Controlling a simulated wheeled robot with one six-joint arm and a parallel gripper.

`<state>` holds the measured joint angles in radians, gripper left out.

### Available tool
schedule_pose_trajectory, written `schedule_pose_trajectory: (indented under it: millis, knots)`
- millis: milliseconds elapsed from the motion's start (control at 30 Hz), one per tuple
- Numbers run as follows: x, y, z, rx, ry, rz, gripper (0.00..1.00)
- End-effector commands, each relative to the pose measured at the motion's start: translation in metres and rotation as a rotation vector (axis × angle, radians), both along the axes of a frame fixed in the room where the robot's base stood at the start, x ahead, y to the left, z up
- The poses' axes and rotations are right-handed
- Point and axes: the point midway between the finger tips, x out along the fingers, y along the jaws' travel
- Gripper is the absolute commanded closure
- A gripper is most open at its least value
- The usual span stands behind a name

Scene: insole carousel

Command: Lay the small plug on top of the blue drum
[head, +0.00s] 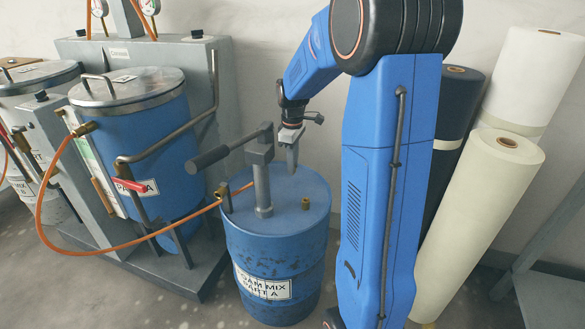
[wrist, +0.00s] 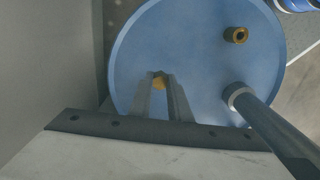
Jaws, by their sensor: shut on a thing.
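The blue drum (head: 262,260) stands upright beside my arm, its round lid (wrist: 190,60) filling much of the wrist view. My gripper (head: 292,168) points down over the back part of the lid. In the wrist view its two fingers (wrist: 160,84) are shut on a small yellow plug (wrist: 159,82) at their tips. The plug is mostly hidden by the fingers and cannot be made out in the head view. I cannot tell whether it touches the lid.
A grey hand pump (head: 262,180) rises from the lid, close left of my gripper; its pipe (wrist: 262,118) also shows in the wrist view. A brass fitting (head: 306,203) sits on the lid (head: 285,220). An orange hose (head: 175,229) runs left. Rolls (head: 485,190) stand right.

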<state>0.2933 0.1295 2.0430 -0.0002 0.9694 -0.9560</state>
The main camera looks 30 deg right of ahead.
Motion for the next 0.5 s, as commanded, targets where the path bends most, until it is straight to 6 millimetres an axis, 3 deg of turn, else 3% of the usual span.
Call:
schedule_pose_trajectory:
  millis: [133,500]
  knots:
    - [0.000,0.000,-0.017,0.001,0.001,0.000,1.00]
    - [0.000,0.000,-0.020,0.000,0.000,0.000,1.00]
